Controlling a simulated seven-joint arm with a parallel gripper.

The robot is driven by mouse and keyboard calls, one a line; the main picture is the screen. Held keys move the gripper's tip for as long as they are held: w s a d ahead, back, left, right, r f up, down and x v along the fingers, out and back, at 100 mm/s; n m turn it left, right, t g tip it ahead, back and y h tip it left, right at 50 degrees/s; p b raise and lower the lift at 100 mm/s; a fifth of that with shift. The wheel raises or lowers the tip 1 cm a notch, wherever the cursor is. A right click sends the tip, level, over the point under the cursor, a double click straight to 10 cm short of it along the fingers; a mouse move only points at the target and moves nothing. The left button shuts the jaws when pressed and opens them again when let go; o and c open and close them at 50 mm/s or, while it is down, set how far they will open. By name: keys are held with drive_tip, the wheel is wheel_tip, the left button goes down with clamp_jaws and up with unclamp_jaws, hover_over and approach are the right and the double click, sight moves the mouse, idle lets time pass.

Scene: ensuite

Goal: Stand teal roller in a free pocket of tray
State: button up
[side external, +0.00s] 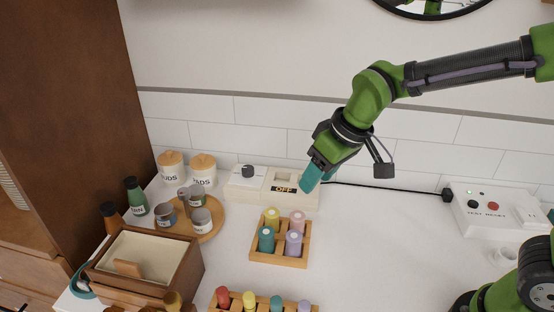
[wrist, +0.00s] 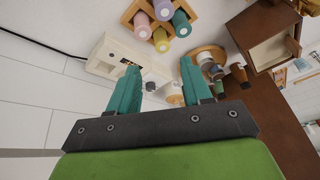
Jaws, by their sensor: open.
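The wooden tray (side external: 254,250) stands on the white counter in the middle of the side view and shows at the top of the wrist view (wrist: 128,14). A teal roller (side external: 266,240) stands upright in its front left pocket, also seen in the wrist view (wrist: 182,24). A yellow roller (side external: 272,216), a pink roller (side external: 297,217) and a purple roller (side external: 293,244) stand in the other pockets; I see no empty pocket. My gripper (side external: 309,184), with teal fingers, is open and empty, above and behind the tray, apart from it. It also shows in the wrist view (wrist: 158,68).
A cream switch box (side external: 246,184) stands behind the tray. A round board with jars (side external: 201,221) and an open wooden box (side external: 147,255) stand left. A rack with coloured rollers (side external: 249,300) is at the front edge. The counter right of the tray is clear.

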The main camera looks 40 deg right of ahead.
drive_tip(key=s+d+r+m+t, duration=0.3)
drive_tip(key=s+d+m, duration=0.3)
drive_tip(key=s+d, duration=0.4)
drive_tip(key=s, duration=0.3)
drive_tip(key=shift+d+r, duration=0.2)
drive_tip(key=shift+r, duration=0.2)
